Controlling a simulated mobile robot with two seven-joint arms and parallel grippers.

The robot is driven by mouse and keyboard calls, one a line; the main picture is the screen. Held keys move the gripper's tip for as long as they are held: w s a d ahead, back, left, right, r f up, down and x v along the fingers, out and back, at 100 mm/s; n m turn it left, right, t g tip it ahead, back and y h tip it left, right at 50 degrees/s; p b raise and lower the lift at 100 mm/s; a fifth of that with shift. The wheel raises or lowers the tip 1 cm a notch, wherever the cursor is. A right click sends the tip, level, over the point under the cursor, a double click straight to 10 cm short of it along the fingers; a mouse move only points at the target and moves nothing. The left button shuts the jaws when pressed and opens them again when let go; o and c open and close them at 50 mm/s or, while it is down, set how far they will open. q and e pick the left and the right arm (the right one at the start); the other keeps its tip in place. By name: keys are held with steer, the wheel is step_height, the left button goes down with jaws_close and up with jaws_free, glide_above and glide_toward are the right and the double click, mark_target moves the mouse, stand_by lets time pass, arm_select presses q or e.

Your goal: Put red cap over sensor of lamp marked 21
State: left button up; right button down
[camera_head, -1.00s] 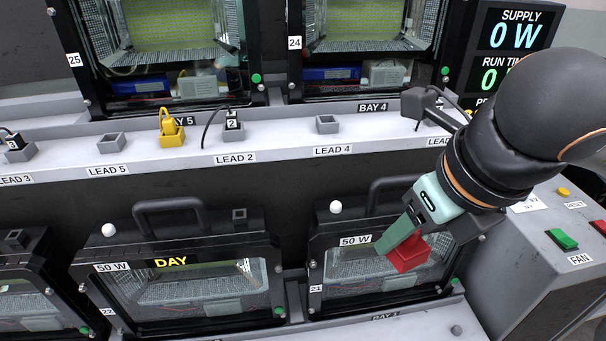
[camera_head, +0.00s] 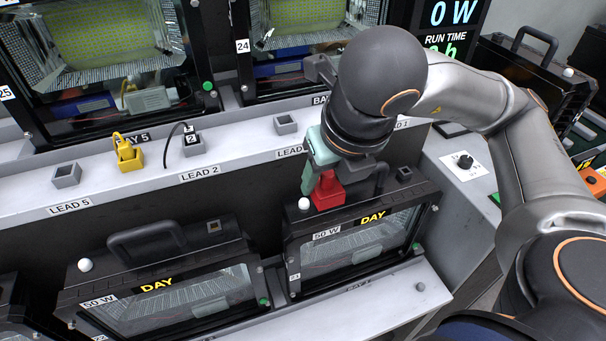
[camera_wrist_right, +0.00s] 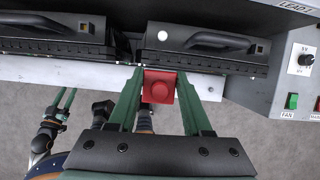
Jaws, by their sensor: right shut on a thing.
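The lamp marked 21 (camera_head: 362,246) stands in the lower row in the head view, with 50 W and DAY labels. Its sensor is a white ball (camera_head: 304,203) on the top left, also visible in the wrist view (camera_wrist_right: 162,36). My right gripper (camera_head: 318,180) is shut on the red cap (camera_head: 326,191), which is held between both fingers in the wrist view (camera_wrist_right: 160,86). In the head view the cap appears just right of the ball; the gap and height are unclear. My left gripper (camera_wrist_right: 64,98) shows small in the wrist view, its fingers apart and empty.
A neighbouring lamp (camera_head: 165,275) with its own white ball (camera_head: 85,265) stands left. Lamp 21's black handle (camera_head: 381,178) is right of the cap. Behind is a grey ledge (camera_head: 235,160) with lead sockets and a yellow plug (camera_head: 128,155). A control panel (camera_head: 465,165) is right.

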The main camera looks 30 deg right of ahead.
steer(key=shift+w+d+p, duration=0.1)
steer(key=shift+w+p, duration=0.5)
steer(key=w+f, duration=0.2)
steer(key=w+d+f, duration=0.1)
steer(key=w+f, duration=0.1)
steer(key=w, duration=0.1)
steer(key=w+d+f, duration=0.1)
steer(key=w+f, duration=0.1)
steer(key=f, duration=0.1)
steer(key=shift+w, duration=0.15)
steer(key=shift+s+x, duration=0.2)
steer(key=shift+x, duration=0.8)
steer(key=shift+s+x, duration=0.15)
steer(key=shift+x, duration=0.85)
steer(key=shift+f, duration=0.15)
steer(key=shift+f+b, duration=0.65)
steer(key=shift+b, duration=0.15)
steer(key=shift+c, duration=1.7)
jaws_free()
steer(key=shift+r, duration=0.1)
